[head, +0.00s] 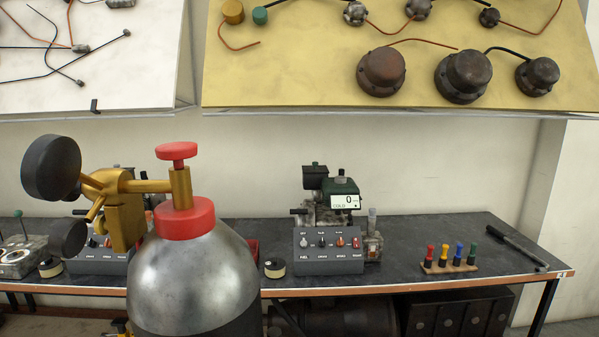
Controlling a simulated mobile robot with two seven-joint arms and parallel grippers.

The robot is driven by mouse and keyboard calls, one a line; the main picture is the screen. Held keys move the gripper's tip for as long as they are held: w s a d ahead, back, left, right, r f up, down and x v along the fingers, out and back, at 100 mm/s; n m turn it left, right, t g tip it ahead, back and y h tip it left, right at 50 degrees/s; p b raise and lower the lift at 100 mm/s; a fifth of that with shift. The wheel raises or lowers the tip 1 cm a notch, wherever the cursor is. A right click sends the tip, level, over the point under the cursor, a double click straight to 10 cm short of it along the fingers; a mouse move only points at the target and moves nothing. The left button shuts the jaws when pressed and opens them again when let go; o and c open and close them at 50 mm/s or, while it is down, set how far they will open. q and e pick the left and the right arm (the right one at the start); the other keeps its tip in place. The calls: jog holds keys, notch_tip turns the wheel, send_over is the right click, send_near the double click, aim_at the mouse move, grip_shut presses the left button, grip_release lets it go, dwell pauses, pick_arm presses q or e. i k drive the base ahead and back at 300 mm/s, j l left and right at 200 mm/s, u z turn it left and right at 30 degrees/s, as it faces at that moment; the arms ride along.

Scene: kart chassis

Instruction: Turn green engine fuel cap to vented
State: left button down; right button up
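The green engine (345,190) stands on the dark workbench at the back, right of the middle of the head view. It has a dark green body, a dark cylinder beside it on the left, and a white display reading "0" and "COLD" on its front. A small dark green knob (315,164) shows at its top left. I cannot tell whether this is the fuel cap, nor make out any vent setting. A grey control panel hides the lower part of the engine. Neither of my grippers is in view.
A large metal cylinder (192,278) with red collar and brass valve stands close in front, hiding part of the bench. The grey panel (328,266) has several switches. A rack of coloured pegs (450,267) and a black bar (515,247) lie right. Bare bench (420,233) lies between.

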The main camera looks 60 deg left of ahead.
aim_at(339, 180)
jog(key=i+u, duration=0.25)
jog(key=u, duration=0.25)
jog(key=i+u, duration=0.2)
jog(key=u, duration=0.25)
jog(key=i+l+u, duration=0.2)
jog(key=u, duration=0.3)
jog(key=i+l+u, duration=0.2)
jog(key=u, duration=0.25)
jog(key=i+l+u, duration=0.15)
jog(key=l+u, duration=0.15)
jog(key=u, duration=0.2)
